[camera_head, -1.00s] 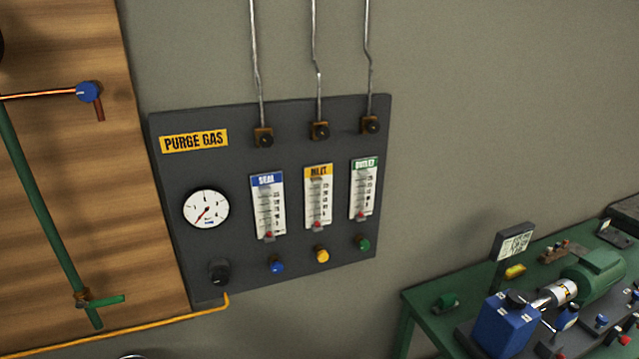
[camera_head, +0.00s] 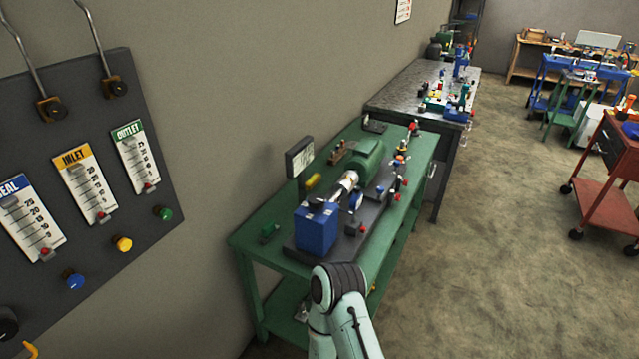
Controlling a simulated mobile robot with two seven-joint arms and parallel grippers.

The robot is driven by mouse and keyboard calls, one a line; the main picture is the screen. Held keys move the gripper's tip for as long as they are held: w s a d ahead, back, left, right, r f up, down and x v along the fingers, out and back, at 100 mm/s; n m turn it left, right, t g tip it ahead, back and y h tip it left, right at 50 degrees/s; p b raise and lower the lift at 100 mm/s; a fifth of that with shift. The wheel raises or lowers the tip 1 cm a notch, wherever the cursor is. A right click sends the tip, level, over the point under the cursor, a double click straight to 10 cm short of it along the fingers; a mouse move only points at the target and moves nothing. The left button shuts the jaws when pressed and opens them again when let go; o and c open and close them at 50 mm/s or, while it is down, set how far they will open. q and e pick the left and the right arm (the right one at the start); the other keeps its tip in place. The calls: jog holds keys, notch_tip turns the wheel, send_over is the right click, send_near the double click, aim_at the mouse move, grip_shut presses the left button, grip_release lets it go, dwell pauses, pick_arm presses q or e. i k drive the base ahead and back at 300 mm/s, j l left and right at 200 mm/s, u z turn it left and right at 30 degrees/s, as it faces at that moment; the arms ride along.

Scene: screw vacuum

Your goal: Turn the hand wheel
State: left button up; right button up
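A blue pump block (camera_head: 317,228) with a shiny shaft (camera_head: 343,187) and a green motor (camera_head: 364,160) stands on the green bench (camera_head: 262,238). A small blue round part (camera_head: 356,200) is beside the shaft; I cannot tell whether it is the hand wheel. Several small red-topped and blue-topped fittings are on the same base, too small to make out. One of my arms, pale green with a black joint, reaches up from the bottom in front of the bench. Neither gripper is in view.
A dark gas panel (camera_head: 115,200) hangs on the left wall, with yellow (camera_head: 123,243), blue (camera_head: 74,281) and green (camera_head: 163,213) knobs. A grey bench (camera_head: 400,92) stands behind the green one. A red cart (camera_head: 608,185) is at the right. The floor between is clear.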

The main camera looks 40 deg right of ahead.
aim_at(314, 201)
jog(key=k+l+z, duration=0.25)
jog(key=l, duration=0.35)
jog(key=l+z, duration=0.3)
jog(key=l, duration=0.3)
jog(key=k+l+z, duration=0.1)
jog(key=l+z, duration=0.15)
jog(key=l, duration=0.45)
